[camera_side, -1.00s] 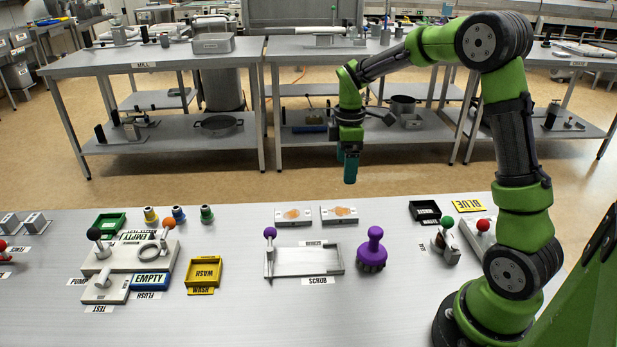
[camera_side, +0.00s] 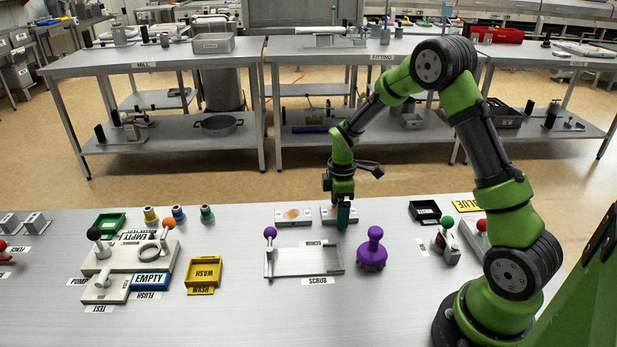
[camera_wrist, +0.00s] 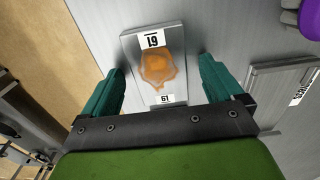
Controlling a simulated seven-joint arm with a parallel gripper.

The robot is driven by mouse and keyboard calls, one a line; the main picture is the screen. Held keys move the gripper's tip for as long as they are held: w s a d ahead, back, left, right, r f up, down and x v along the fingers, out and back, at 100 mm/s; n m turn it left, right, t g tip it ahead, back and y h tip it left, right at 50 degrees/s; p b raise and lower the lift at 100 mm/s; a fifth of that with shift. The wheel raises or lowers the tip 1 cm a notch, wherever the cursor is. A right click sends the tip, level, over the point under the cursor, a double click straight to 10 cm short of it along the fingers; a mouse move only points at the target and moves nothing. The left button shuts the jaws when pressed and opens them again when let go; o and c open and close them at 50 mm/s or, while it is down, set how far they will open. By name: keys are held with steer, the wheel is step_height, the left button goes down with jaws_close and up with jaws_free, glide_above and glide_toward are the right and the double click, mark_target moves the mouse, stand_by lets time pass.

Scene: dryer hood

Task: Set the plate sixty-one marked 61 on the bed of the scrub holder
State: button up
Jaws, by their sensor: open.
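Plate sixty-one (camera_wrist: 148,45) is a pale plate with an orange-brown stain, and 61 shows on its labels in the wrist view. In the side view it is the right one of two stained plates (camera_side: 328,213), partly behind my gripper. My gripper (camera_side: 343,225) is open over it, pointing down. In the wrist view my gripper's teal fingers (camera_wrist: 160,88) stand on either side of the plate; I cannot tell if they touch it. The scrub holder (camera_side: 304,262) is a grey framed bed with a purple-knobbed lever at its left, and its bed is empty.
The other stained plate (camera_side: 293,216) lies just left. A purple knobbed brush (camera_side: 373,250) stands right of the holder. A yellow wash tray (camera_side: 204,274) and the pump fixture (camera_side: 130,255) are further left. A black tray (camera_side: 425,210) is at the right.

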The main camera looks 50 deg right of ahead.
steer(key=c, duration=1.3)
step_height(320, 180, up, 10)
steer(key=a, duration=0.1)
glide_above(316, 259)
steer(key=f, duration=0.1)
steer(key=shift+f, duration=4.05)
